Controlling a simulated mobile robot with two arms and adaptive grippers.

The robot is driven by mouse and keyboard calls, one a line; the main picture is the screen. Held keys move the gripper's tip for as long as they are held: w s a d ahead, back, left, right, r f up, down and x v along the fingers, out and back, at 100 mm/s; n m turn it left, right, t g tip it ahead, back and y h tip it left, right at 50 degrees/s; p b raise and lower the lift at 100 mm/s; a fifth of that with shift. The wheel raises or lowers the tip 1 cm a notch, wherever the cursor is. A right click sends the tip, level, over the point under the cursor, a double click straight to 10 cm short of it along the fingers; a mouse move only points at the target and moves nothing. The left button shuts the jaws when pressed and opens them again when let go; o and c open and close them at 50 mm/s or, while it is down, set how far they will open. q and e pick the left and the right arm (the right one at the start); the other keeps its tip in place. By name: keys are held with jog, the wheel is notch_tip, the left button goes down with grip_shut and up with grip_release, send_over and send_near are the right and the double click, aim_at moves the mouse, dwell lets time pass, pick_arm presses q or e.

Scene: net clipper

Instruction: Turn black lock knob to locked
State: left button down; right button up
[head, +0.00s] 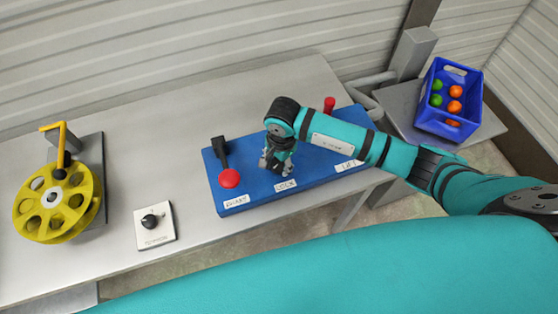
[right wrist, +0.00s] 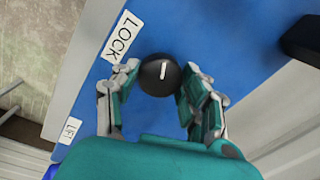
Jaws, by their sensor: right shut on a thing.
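The black lock knob (right wrist: 159,75) shows in the right wrist view as a round dark knob with a white pointer line, beside the white LOCK label (right wrist: 122,37). My right gripper (right wrist: 153,82) is around it, one finger on each side, shut on the knob. In the head view my right gripper (head: 277,163) comes down over the middle of the blue panel (head: 240,200), and its hand hides the knob there. The LOCK label (head: 285,185) shows just in front of it. My left gripper is not in view.
On the blue panel, a red-knobbed lever (head: 229,178) stands left of the gripper and a red knob (head: 329,104) behind it. A yellow reel (head: 55,205) and tension dial (head: 153,222) are further left. A blue crate (head: 446,100) with balls stands at right.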

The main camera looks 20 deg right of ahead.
jog(key=shift+f+m+b, duration=0.1)
jog(key=shift+m+b, duration=0.55)
jog(key=shift+m, duration=0.15)
jog(key=m+b, duration=0.2)
jog(key=m, duration=0.2)
jog(key=shift+h+b, duration=0.3)
jog(key=shift+b, duration=0.1)
jog(key=m+b, duration=0.3)
jog(key=m, duration=0.3)
jog(key=shift+m, duration=0.3)
jog(key=m+b, duration=0.1)
jog(key=m, duration=0.2)
jog(key=m+b, duration=0.2)
jog(key=m, duration=0.1)
jog(key=shift+w+g+h, duration=0.1)
jog(key=shift+g+h, duration=0.2)
jog(key=m+b, duration=0.1)
jog(key=m, duration=0.4)
jog(key=shift+a+m+b, duration=0.1)
jog(key=shift+m+b, duration=0.2)
jog(key=shift+m, duration=0.1)
jog(key=shift+o, duration=0.2)
jog(key=o, duration=1.1)
